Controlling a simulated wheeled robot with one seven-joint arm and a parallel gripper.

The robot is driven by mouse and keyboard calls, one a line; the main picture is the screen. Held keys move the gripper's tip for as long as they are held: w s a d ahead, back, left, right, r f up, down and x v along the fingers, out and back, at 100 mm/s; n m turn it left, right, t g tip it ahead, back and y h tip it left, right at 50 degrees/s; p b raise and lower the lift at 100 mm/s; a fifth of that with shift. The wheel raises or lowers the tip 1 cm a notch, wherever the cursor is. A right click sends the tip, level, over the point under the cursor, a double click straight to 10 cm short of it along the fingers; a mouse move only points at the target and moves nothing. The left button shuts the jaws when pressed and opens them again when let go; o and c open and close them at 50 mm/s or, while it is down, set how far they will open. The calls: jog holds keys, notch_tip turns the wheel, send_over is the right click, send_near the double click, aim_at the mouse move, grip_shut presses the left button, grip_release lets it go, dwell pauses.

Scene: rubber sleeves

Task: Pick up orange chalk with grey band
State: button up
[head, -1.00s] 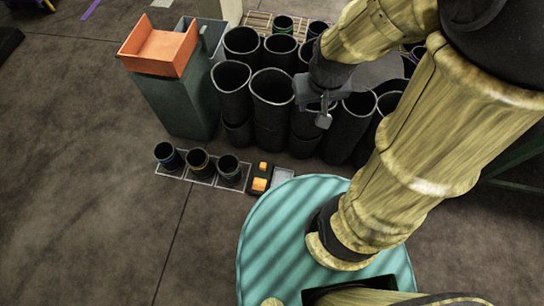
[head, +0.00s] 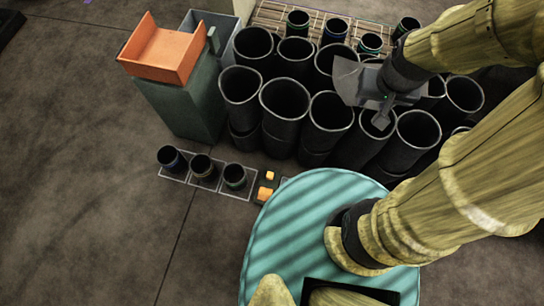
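I cannot make out an orange chalk with a grey band in the head view. Two small orange pieces, a larger one (head: 265,193) and a smaller one (head: 270,175), sit on a small dark tray on the floor; no grey band can be told on them at this size. My gripper (head: 381,119) points down over the cluster of tall black sleeves (head: 284,108), at upper right, well away from the orange pieces. Its fingers are small and dark, and I cannot tell whether they are apart or hold anything.
An orange open tray (head: 163,50) tops a dark green cabinet (head: 187,108) at left. Three short dark cups (head: 203,168) stand in a row on pale squares. A slatted pallet (head: 268,17) with more cups lies behind the sleeves.

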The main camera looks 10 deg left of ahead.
jog(key=shift+s, duration=0.15)
jog(key=shift+o, duration=2.4)
jog(key=shift+f+b, duration=0.3)
jog(key=shift+f, duration=0.05)
jog(key=m+g+b, duration=0.1)
jog(key=g+b, duration=0.2)
jog(key=b, duration=4.5)
send_over(271, 174)
notch_tip(271, 174, down, 78)
jog(key=shift+f, duration=0.1)
notch_tip(271, 174, down, 12)
jog(key=b, duration=0.6)
jog(key=shift+s+f+b, duration=0.1)
jog(key=shift+b, duration=0.3)
